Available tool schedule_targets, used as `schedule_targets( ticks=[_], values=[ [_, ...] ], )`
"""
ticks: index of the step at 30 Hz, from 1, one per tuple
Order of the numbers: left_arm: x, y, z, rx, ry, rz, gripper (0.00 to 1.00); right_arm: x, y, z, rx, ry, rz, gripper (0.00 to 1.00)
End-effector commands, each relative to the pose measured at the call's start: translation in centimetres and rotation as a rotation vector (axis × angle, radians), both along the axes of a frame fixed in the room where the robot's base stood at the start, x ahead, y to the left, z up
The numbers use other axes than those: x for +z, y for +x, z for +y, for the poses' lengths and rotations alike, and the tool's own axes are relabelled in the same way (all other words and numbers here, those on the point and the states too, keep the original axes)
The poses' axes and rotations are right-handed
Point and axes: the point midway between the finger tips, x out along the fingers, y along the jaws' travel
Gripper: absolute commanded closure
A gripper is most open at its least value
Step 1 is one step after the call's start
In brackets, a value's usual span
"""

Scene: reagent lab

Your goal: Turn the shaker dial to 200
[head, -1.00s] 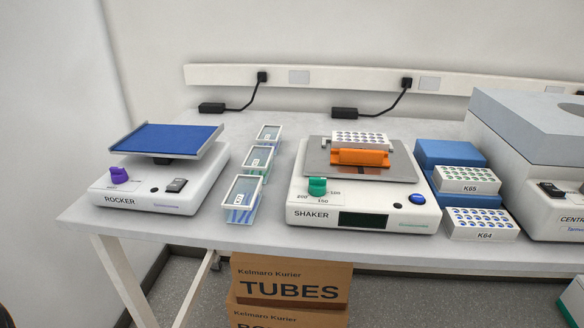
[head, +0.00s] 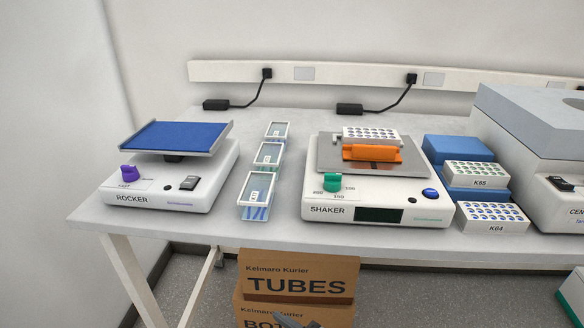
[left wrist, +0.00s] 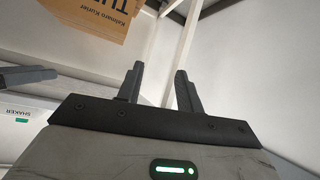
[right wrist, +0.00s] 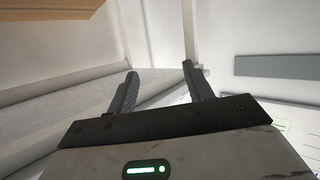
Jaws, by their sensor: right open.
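The shaker (head: 385,190) stands on the bench in the head view, with its green dial (head: 332,182) at the front left. Small numbers surround the dial, with what reads as 150 below it; its exact setting is too small to tell. The shaker's display (head: 380,215) is dark. My left gripper (left wrist: 158,82) is open and empty in the left wrist view, where part of the shaker (left wrist: 20,118) shows at the left edge. My right gripper (right wrist: 160,85) is open and empty in the right wrist view. Neither gripper touches the dial.
The rocker (head: 165,190) with a purple knob stands left, and several slide boxes (head: 257,190) sit between it and the shaker. Tube racks (head: 492,218) and a centrifuge (head: 560,200) stand right. Cartons (head: 298,275) are below the bench's front edge. A dark grey tip (head: 287,320) shows before them.

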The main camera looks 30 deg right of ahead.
Motion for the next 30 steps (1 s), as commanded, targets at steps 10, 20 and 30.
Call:
schedule_targets(
  ticks=[10,20,30],
  values=[
    [0.6,0.0,0.0,-0.001,0.009,0.000,0.64,22.3,7.3,12.2,0.546,-0.456,-1.291,0.49],
    [0.3,-0.2,0.2,-0.003,0.022,0.016,0.64,24.4,5.8,12.0,1.403,-1.087,-2.170,0.49],
    [0.8,-0.1,0.3,-0.006,0.033,0.012,0.64,31.0,13.0,-8.8,-1.954,1.296,1.364,0.49]
  ],
)
